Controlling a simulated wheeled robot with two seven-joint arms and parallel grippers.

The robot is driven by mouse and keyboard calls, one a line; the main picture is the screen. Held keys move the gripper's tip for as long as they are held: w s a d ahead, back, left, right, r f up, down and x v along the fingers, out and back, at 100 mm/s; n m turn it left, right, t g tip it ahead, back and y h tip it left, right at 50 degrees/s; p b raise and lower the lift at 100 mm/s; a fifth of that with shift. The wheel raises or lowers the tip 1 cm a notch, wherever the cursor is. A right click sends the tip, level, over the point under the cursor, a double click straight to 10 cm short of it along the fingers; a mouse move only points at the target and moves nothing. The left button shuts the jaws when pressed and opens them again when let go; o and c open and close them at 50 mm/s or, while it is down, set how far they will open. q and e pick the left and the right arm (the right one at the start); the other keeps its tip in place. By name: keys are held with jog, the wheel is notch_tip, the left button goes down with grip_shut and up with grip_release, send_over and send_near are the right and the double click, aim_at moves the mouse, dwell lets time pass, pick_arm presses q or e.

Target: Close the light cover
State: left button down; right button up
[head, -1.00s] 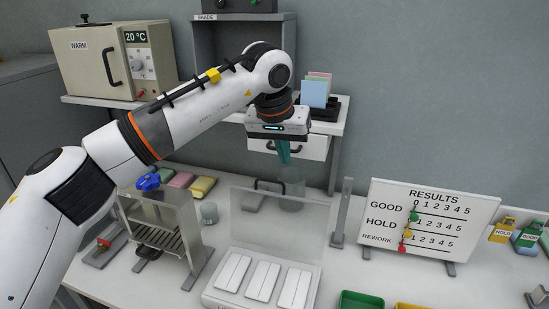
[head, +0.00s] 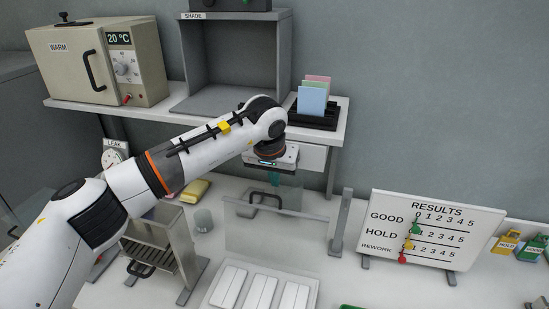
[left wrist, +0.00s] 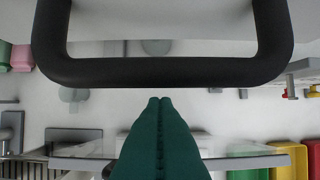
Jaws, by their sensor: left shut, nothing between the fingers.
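The light cover (head: 270,238) is a clear sheet standing upright at the back of a pale box with three white panels (head: 262,293). A black handle (head: 264,198) shows near its top edge. My left gripper (head: 273,179), with teal fingers, is shut and empty just above and behind that edge as pictured. I cannot tell whether the fingers touch the cover. My right gripper is not in view.
A shelf with a drawer (head: 313,157) and a card rack (head: 312,118) stands behind the gripper. A grey post (head: 341,222) and the results board (head: 430,230) stand to the right. A slatted metal stand (head: 160,245) and a glass cup (head: 203,220) are on the left.

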pick_arm(q)
jog(key=s, duration=0.1)
jog(key=s+a+p, duration=0.1)
jog(key=shift+s+r, duration=0.1)
jog(key=shift+s, duration=0.3)
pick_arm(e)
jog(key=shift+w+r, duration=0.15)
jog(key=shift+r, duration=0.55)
